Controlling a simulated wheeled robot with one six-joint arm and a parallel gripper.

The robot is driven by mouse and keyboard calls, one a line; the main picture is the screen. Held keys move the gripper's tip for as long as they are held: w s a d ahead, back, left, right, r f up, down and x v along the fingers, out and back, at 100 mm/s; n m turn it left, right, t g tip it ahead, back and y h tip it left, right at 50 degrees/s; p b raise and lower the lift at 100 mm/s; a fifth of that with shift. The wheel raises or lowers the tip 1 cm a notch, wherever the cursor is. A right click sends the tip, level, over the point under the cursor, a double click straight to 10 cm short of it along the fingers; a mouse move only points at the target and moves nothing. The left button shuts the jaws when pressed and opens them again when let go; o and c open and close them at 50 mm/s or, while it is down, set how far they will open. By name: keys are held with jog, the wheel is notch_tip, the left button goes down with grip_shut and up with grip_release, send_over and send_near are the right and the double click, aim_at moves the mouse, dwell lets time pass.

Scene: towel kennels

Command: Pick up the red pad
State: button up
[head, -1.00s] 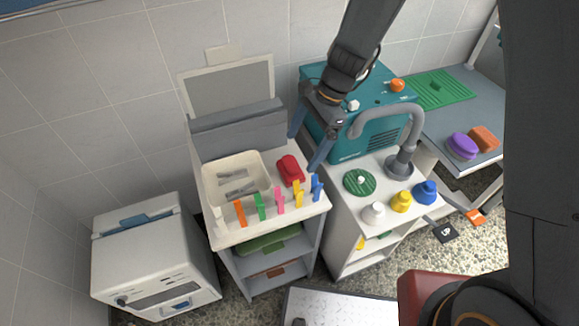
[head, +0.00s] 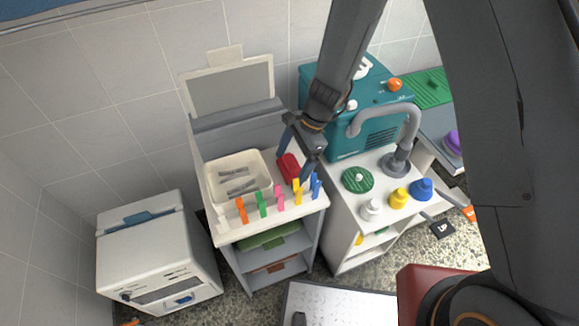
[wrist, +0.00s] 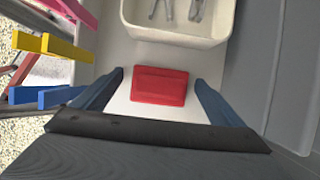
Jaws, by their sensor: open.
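The red pad (head: 289,168) lies on the white top of the cart, just right of the cream tray. In the wrist view the red pad (wrist: 159,86) sits between the two blue fingers of my gripper (wrist: 160,92), with white surface showing on both sides of it. My gripper (head: 298,165) is open and comes down over the pad from above. The fingers do not touch the pad in the wrist view. In the head view the right part of the pad is partly hidden by my gripper.
The cream tray (head: 212,192) holds grey metal tools. Several coloured clips stand along the front edge, including a pink clip (head: 279,197) and a blue clip (head: 316,186). A teal machine (head: 345,142) and a grey curved tap (head: 412,125) stand to the right. A grey panel (head: 238,122) rises behind.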

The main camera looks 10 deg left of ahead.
aim_at(290, 161)
jog(key=shift+c, duration=0.4)
jog(key=c, duration=1.1)
jog(key=shift+r, duration=0.2)
notch_tip(290, 161, up, 10)
jog(key=shift+f+b, duration=0.15)
jog(key=shift+b, duration=0.6)
